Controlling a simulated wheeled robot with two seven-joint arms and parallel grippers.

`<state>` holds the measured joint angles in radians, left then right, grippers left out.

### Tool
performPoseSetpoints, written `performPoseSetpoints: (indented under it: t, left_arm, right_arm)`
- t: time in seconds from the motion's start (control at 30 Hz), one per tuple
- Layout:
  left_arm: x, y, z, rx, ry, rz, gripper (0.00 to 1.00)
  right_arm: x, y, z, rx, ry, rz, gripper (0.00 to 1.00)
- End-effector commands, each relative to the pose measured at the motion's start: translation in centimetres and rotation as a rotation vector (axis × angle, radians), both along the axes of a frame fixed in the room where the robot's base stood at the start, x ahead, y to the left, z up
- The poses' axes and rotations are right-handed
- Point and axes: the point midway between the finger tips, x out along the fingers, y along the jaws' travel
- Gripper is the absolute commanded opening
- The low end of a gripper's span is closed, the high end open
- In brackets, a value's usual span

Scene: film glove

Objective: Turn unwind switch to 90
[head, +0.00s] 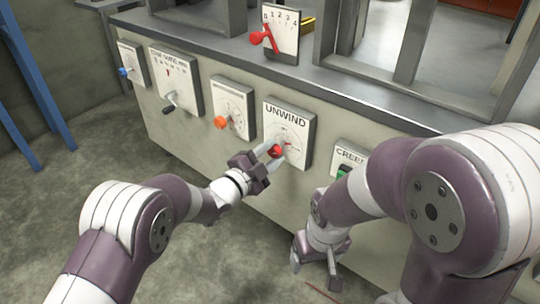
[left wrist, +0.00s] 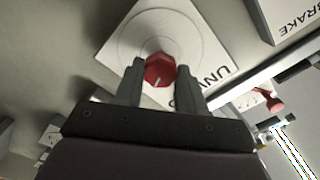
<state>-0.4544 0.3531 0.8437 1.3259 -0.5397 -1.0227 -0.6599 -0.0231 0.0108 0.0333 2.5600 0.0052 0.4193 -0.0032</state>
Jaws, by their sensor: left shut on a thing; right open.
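The unwind switch is a red knob (head: 275,151) on a white dial plate marked UNWIND (head: 290,122), on the front of the grey machine. My left gripper (head: 270,158) is at the knob, with its fingers on either side of it. In the left wrist view the red knob (left wrist: 160,70) sits between the two fingertips (left wrist: 160,76), and a pale pointer line shows on its face. The left gripper is shut on the knob. My right gripper (head: 333,272) hangs low at the right, away from the panel, and is open.
Left of the unwind plate are plates with an orange knob (head: 220,122), a black crank (head: 170,106) and a blue knob (head: 123,71). A plate with a green switch (head: 344,171) is at the right. A red lever (head: 262,36) stands on the ledge above.

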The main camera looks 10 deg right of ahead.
Motion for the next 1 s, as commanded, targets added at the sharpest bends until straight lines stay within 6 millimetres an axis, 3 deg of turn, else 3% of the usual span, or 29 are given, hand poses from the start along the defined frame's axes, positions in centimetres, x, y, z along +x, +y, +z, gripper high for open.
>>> performPoseSetpoints:
  t: [0.5,1.0]
  left_arm:
    - [0.0,0.0,-0.3,0.206,-0.259,0.0,0.09]
    - [-0.1,0.0,-0.3,0.249,-0.313,0.0,0.09]
  right_arm:
    - [0.0,0.0,-1.3,0.0,0.0,0.0,0.77]
    - [0.0,0.0,-1.5,0.0,0.0,0.0,0.77]
